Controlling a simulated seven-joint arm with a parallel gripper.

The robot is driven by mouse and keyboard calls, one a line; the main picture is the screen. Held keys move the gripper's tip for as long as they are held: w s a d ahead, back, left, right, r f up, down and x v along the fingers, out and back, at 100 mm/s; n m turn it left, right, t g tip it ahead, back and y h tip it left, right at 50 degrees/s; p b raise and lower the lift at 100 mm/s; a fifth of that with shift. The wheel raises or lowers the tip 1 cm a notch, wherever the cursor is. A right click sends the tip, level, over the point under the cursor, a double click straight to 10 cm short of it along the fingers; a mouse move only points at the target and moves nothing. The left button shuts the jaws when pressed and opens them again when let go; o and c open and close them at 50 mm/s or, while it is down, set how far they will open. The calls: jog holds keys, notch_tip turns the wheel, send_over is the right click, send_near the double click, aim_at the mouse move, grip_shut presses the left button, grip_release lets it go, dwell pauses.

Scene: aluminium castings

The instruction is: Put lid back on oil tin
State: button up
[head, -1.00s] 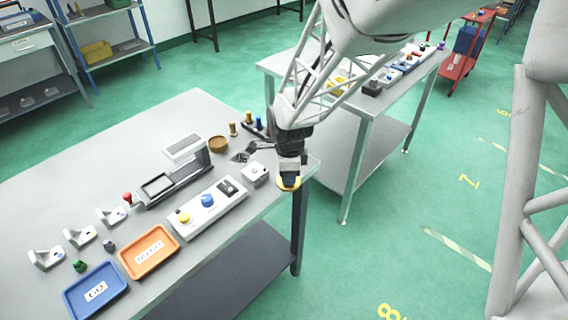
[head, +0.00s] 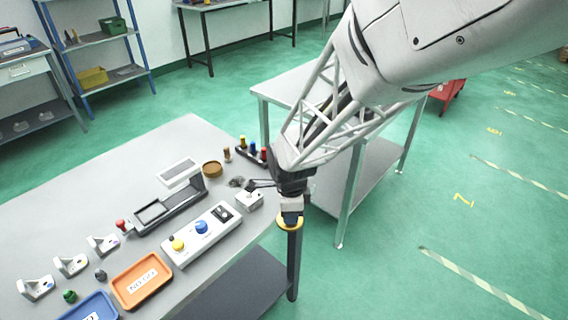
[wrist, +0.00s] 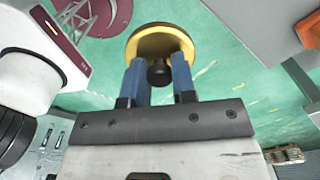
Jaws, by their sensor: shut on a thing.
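My gripper (head: 290,213) is shut on a yellow round lid (head: 290,224), just off the right front edge of the near bench. In the wrist view the blue fingers of my gripper (wrist: 159,66) pinch the lid's dark knob (wrist: 159,76), and the yellow disc of the lid (wrist: 145,43) lies beyond it. A low brown round thing (head: 212,169) stands on the bench, to the left of my gripper; it may be the oil tin, but I cannot tell for sure.
Around it on the bench are a dark long fixture (head: 170,208), a white control box (head: 203,234), a small white block (head: 250,200) and an orange tray (head: 140,281). A second bench (head: 290,88) stands behind my arm.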

jog(key=shift+w+a, duration=0.1)
jog(key=shift+w, duration=0.05)
jog(key=w+a+r, duration=0.1)
jog(key=w+a, duration=0.2)
jog(key=w, duration=0.2)
jog(key=w+a+r, duration=0.1)
jog(key=w+a, duration=0.3)
jog(key=w+a+r, duration=0.1)
jog(key=w+a, duration=0.3)
jog(key=w, duration=0.1)
jog(key=shift+w+a, duration=0.25)
jog(key=shift+w, duration=0.1)
jog(key=r, duration=0.2)
send_over(212, 168)
jog(key=shift+w+f, duration=0.1)
jog(key=shift+f, duration=0.15)
jog(key=shift+f, duration=0.15)
jog(key=shift+f, duration=3.05)
jog(key=shift+f, duration=0.2)
jog(key=o, duration=1.5)
jog(key=shift+c, duration=0.2)
jog(key=shift+r, duration=0.15)
